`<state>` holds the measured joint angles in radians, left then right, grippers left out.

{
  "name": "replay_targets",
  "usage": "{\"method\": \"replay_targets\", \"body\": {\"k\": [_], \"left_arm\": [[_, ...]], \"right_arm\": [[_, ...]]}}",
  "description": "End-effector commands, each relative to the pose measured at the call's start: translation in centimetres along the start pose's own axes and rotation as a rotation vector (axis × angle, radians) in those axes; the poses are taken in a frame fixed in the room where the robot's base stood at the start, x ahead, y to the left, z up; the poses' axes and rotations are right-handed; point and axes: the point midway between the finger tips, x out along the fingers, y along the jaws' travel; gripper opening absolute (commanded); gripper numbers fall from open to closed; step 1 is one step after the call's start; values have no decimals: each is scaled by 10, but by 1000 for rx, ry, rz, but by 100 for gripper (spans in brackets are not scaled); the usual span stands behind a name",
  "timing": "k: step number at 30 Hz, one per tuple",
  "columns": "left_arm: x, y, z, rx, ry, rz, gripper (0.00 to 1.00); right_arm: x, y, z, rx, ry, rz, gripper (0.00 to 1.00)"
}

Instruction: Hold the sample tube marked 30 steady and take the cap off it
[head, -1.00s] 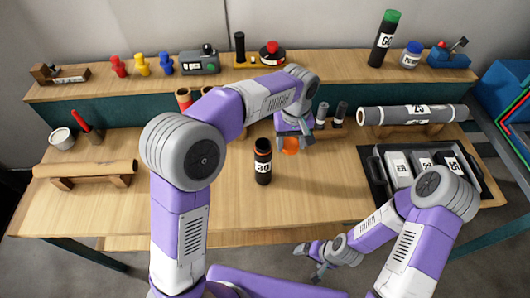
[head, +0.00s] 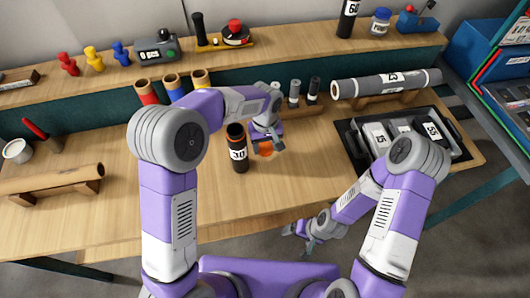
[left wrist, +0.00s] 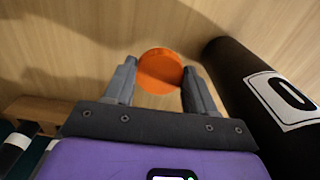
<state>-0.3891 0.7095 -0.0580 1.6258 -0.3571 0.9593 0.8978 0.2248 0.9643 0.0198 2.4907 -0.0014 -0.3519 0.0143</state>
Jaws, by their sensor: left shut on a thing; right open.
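The sample tube marked 30 (head: 239,158) is black and stands upright on the table, with its white label facing me. Its top shows a dark opening inside an orange-brown rim. My left gripper (head: 267,146) is just right of the tube, shut on the orange cap (head: 265,149). In the left wrist view the cap (left wrist: 160,72) sits between the two fingertips, and the tube (left wrist: 262,85) is to the right, apart from the cap. My right gripper (head: 303,238) is open and empty, in front of the table's front edge.
A black tray (head: 349,139) with labelled blocks is at the right. A grey roll (head: 375,87) lies on a stand behind it. A tan roll (head: 50,178) lies on a stand at the left. Upright coloured rolls (head: 147,92) stand behind my left arm. The front middle of the table is clear.

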Motion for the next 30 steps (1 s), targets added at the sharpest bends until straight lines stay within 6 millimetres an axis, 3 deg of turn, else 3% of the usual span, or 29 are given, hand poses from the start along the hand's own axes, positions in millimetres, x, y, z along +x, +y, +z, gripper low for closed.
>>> {"method": "replay_targets", "body": {"k": [1, 6, 19, 20, 21, 25, 30], "left_arm": [[14, -1, 1, 1, -4, -3, 19], [37, -1, 0, 0, -2, -2, 19], [43, 0, 0, 0, 0, -1, 19], [43, 0, 0, 0, 0, -1, 57], [43, 0, 0, 0, 0, -1, 63], [42, 0, 0, 0, 0, -1, 81], [42, 0, 0, 0, 0, -1, 81]], "right_arm": [[5, 2, 0, 0, 0, 0, 93], [10, 4, 0, 0, 0, 0, 93], [12, 5, -1, 0, 0, 0, 93], [12, 5, -1, 0, 0, 0, 93], [12, 4, -1, 0, 0, 0, 93], [12, 4, 0, 0, 0, 0, 93], [12, 4, -1, 0, 0, 0, 93]]}}
